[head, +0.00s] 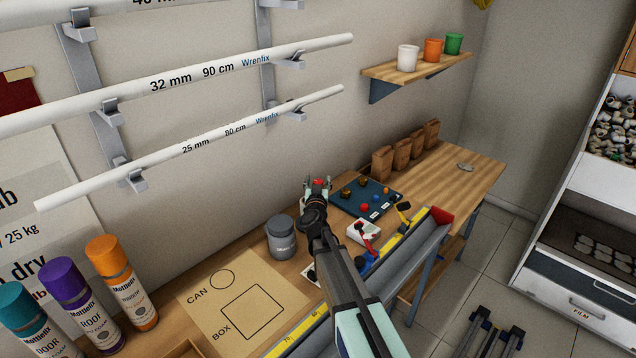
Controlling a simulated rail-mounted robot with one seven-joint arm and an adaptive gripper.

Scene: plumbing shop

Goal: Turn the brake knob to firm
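My gripper (318,184) is over the back of the wooden workbench, left of a dark blue board. Its pale fingertips are small in view, with a spot of red between or just behind them. I cannot tell whether they hold it. The dark blue board (378,209) bears several small red, blue, yellow and brown parts and white labels. A white box (357,235) with a red part on top stands in front of the board, right of my arm. No brake knob or "firm" mark can be made out for certain; my arm hides part of the bench.
A grey can (281,238) stands close left of my arm. A cardboard sheet (235,312) marked CAN and BOX lies front left, near spray cans (123,280). A grey trough (415,262) with yellow scales runs along the front edge. Brown bags (402,152) stand behind; the bench's right end is mostly clear.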

